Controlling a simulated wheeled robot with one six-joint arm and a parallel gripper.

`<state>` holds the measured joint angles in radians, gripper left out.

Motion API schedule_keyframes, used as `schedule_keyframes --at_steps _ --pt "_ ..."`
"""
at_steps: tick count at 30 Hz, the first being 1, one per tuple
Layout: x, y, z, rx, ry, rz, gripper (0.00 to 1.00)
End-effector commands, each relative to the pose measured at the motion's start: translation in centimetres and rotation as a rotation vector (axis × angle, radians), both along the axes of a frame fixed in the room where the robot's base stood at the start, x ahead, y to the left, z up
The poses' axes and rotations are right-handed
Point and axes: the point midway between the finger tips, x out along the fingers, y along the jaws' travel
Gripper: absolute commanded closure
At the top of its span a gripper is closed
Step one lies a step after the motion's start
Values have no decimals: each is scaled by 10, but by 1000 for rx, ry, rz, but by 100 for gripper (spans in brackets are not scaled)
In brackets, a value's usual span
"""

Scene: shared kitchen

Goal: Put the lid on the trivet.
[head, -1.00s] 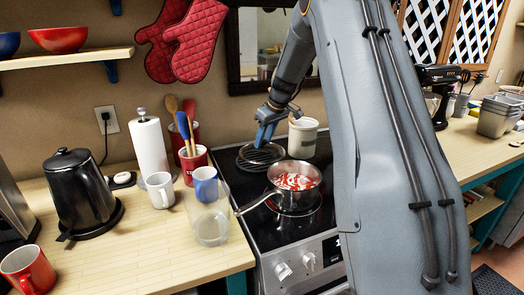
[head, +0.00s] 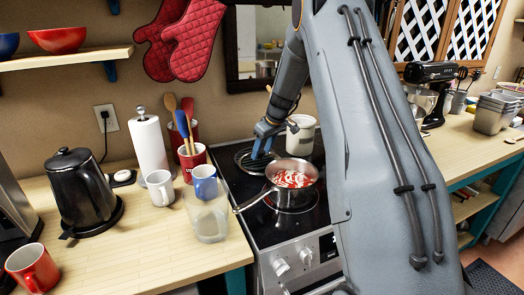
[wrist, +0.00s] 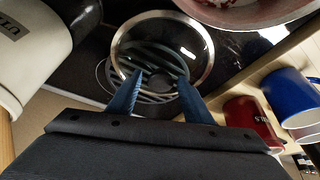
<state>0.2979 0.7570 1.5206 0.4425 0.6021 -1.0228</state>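The lid (wrist: 203,42) is a round clear glass disc with a pale metal rim, in the upper middle of the wrist view. The dark wire trivet (wrist: 112,86) shows through the glass and past the rim at lower left, so the two overlap off-centre. I cannot tell whether they touch. In the head view the trivet (head: 243,158) is at the stove's back left, and the lid's glass is hard to make out. My gripper (head: 262,148) is over the trivet. In the wrist view its blue fingers (wrist: 160,74) stand apart over the lid's near part, with nothing visibly gripped.
A steel saucepan (head: 292,180) with red and white contents stands in front of the trivet, handle to the left. A white canister (head: 301,138) is close on the right. A red utensil crock (head: 192,160), mugs and a clear glass (head: 208,220) stand left of the stove.

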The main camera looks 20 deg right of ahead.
Motion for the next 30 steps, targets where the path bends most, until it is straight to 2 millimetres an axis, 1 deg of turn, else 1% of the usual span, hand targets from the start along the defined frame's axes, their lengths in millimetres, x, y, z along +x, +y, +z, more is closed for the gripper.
schedule_keyframes --at_steps 9,14,17,23,24,30 --pt "0 0 1 0 0 0 50" --pt "-1 -1 9 0 -2 1 50" --pt "-5 -3 20 -1 -3 -1 50" --pt "-18 -9 53 -2 -4 -2 50" --pt "-21 -10 61 -1 -5 -1 50" --pt "-33 -14 92 -1 -3 -1 50"
